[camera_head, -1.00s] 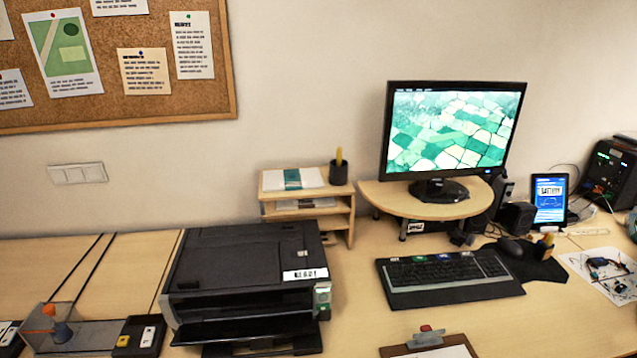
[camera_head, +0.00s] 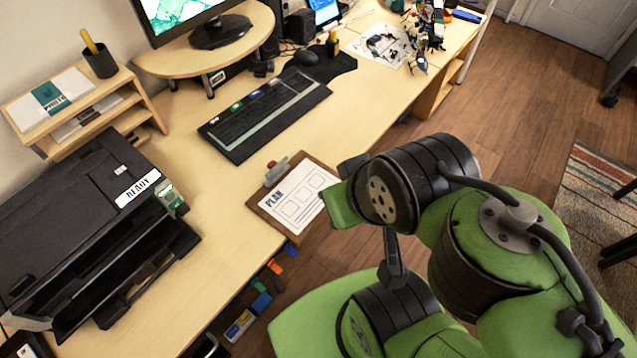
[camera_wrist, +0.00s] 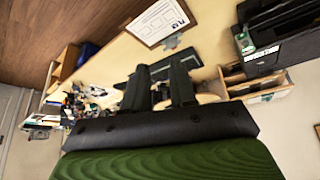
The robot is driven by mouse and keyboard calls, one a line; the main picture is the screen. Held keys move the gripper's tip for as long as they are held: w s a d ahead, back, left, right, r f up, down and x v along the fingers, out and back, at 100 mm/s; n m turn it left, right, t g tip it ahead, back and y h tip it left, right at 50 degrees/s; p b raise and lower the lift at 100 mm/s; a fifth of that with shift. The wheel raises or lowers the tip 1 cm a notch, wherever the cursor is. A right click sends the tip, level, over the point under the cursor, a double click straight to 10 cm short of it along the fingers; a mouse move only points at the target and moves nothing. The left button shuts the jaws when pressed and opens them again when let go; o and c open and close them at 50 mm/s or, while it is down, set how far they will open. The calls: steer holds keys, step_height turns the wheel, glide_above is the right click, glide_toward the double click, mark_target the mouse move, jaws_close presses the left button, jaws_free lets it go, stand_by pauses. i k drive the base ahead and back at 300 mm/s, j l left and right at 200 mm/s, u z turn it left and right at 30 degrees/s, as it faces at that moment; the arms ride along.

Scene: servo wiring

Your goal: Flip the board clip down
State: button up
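The clipboard (camera_head: 262,204) lies near the front edge of the desk with a white sheet headed "PLAN" on it. Its grey and red clip (camera_head: 277,170) sits at its far edge and seems to stick up; its exact angle is too small to tell. In the wrist view the clipboard (camera_wrist: 138,34) is at the top, with the clip (camera_wrist: 172,42) at its lower edge. My gripper (camera_wrist: 161,66) shows two dark fingers apart with nothing between them. It is clear of the clip.
A black printer (camera_head: 75,225) stands left of the clipboard, and a keyboard (camera_head: 265,115) lies behind it. A monitor stand (camera_head: 215,60) and a small shelf (camera_head: 75,110) are farther back. Bare desk surrounds the clipboard's left side. The floor (camera_head: 500,105) is open at right.

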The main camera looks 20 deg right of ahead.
mark_target(276, 169)
steer(key=i+l+u, duration=0.2)
steer(key=l+u, duration=0.2)
steer(key=i+l+u, duration=0.15)
steer(key=l+u, duration=1.15)
steer(key=l, duration=0.15)
steer(key=l+u, duration=0.4)
steer(key=k+l, duration=0.05)
steer(key=l, duration=0.05)
